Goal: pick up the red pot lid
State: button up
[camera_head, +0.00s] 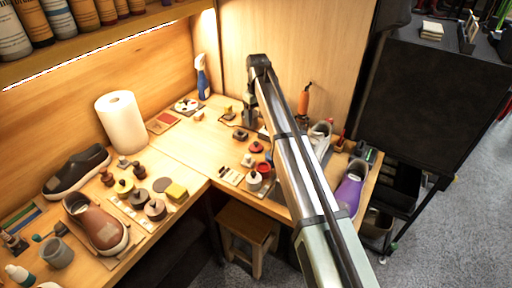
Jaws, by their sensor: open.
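A small red lid (257,147) lies on the wooden workbench near the middle of the view, left of my arm. Just in front of it stands a small pale pot (254,181) with a reddish pot (264,169) close by. My gripper (249,122) hangs from the end of my arm over the bench, behind the red lid and apart from it. It is open and appears empty. Its fingertips are small in this view, and my arm hides part of the bench to the right.
A brown shoe (98,226), a dark shoe (77,172) and a paper towel roll (122,122) stand on the left. A purple shoe (350,188) and an orange bottle (303,100) are right of my arm. A blue spray bottle (202,77) stands at the back.

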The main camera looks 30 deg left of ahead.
send_over(256, 142)
jog(key=f, duration=0.8)
jog(key=shift+d, duration=0.25)
jog(key=shift+a+f, duration=0.2)
jog(key=shift+f, duration=2.35)
jog(key=c, duration=0.8)
jog(key=r, duration=1)
jog(key=shift+s+d+r, duration=0.1)
jog(key=shift+s+r, duration=0.25)
jog(key=s+d, duration=0.9)
jog(key=s, duration=0.1)
jog(key=shift+s+d+r, duration=0.2)
jog(key=shift+d, duration=0.2)
